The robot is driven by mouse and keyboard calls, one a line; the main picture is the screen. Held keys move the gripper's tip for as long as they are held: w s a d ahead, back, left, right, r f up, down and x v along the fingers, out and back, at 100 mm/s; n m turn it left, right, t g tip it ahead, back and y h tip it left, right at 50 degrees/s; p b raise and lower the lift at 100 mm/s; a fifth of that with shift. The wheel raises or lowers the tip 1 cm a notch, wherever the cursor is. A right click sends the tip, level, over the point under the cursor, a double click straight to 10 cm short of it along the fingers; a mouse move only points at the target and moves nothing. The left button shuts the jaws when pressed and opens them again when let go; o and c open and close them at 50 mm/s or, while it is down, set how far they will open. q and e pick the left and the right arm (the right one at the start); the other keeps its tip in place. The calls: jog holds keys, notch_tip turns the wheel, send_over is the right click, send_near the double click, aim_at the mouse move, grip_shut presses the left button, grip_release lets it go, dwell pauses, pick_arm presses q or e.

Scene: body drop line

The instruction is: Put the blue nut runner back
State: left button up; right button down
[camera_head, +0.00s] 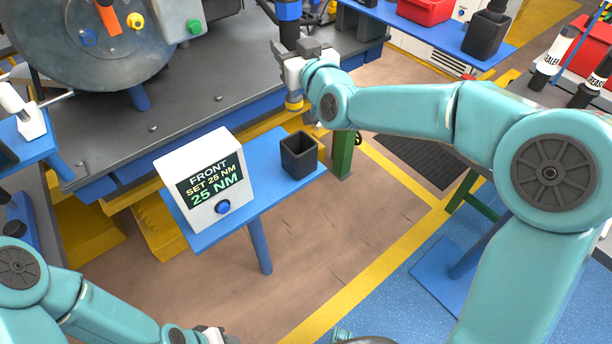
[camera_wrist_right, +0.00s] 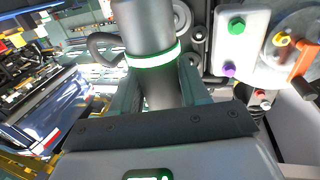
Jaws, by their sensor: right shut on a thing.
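The blue nut runner (camera_head: 289,12) is a dark upright tool with a blue band near the top of the head view and a yellow lower end. My right gripper (camera_head: 290,57) is shut around its body and holds it above the blue stand, behind an empty-looking black square holder (camera_head: 299,155). In the right wrist view the dark grey tool body (camera_wrist_right: 150,25), with a glowing green ring, stands between the fingers of my right gripper (camera_wrist_right: 160,95). My left gripper (camera_head: 210,335) is only partly in view at the bottom edge; its fingers are cut off.
A white display (camera_head: 205,180) reading "FRONT SET 25 NM 25 NM" stands left of the holder on the blue stand (camera_head: 262,165). A large grey machine with a drum (camera_head: 95,40) is at the upper left. Another black holder (camera_head: 487,35) with a tool is at the upper right.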

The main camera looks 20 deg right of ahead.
aim_at(298, 109)
jog(key=shift+d+f, duration=0.1)
jog(key=shift+d, duration=0.35)
jog(key=shift+s+f+m+h, duration=0.15)
jog(key=shift+f+m+h, duration=0.05)
jog(key=shift+m+h, duration=0.1)
jog(key=f+b, duration=0.1)
jog(key=f, duration=0.6)
jog(key=f+b, duration=0.1)
jog(key=f, duration=0.7)
jog(key=shift+w+d, duration=0.1)
jog(key=shift+w, duration=0.1)
notch_tip(298, 109, down, 4)
jog(key=shift+s+f+b, duration=0.1)
jog(key=shift+f+b, duration=0.15)
jog(key=shift+b, duration=0.25)
